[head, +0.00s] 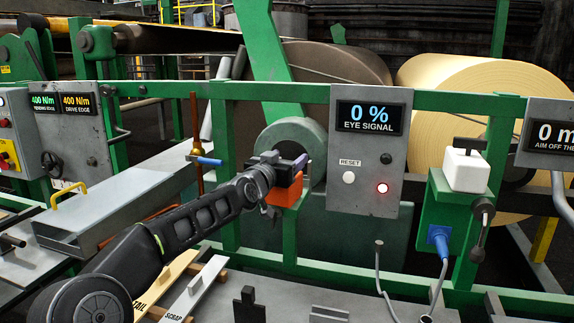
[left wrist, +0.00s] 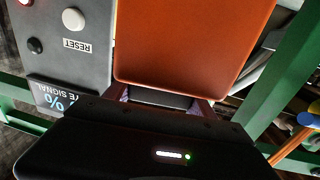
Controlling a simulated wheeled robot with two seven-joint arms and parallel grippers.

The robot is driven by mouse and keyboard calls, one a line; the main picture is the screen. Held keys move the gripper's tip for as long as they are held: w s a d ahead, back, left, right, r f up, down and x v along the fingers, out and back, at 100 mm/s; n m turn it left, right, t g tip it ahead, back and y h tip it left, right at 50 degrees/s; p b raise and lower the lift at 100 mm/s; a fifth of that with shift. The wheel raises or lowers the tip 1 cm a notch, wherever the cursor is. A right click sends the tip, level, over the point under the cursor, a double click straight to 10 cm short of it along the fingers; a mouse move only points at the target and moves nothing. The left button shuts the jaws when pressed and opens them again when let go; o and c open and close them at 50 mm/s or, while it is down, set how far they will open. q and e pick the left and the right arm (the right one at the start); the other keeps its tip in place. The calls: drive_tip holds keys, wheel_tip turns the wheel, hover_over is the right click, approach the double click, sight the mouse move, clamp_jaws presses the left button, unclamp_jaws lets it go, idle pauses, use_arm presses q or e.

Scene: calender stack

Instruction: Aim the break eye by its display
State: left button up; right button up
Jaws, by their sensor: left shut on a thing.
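My left gripper (head: 288,172) is shut on an orange block-shaped part, apparently the break eye (head: 286,191), in front of the green frame. In the left wrist view the orange part (left wrist: 195,40) fills the top middle, just beyond the fingers (left wrist: 160,98). My right gripper is not in view.
A brass-coloured upright rod with a blue handle (head: 208,162) stands left of the gripper. A green rail (head: 290,92) runs across behind it. A white box (head: 465,170) and blue plug (head: 438,238) sit at right. A large cream roll (head: 480,85) is behind.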

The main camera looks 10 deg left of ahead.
use_arm(q)
drive_tip(key=shift+r, duration=0.1)
drive_tip(key=o, duration=1.4)
drive_tip(key=shift+s, duration=0.1)
drive_tip(key=s+b, duration=0.1)
drive_tip(key=s, duration=0.2)
drive_tip(key=s+a+b, duration=0.1)
drive_tip(key=s+b, duration=0.1)
drive_tip(key=s, duration=0.1)
drive_tip(key=shift+s+a+f, duration=0.2)
drive_tip(key=shift+s, duration=0.05)
drive_tip(key=shift+s+r, duration=0.1)
drive_tip(key=shift+s, duration=0.4)
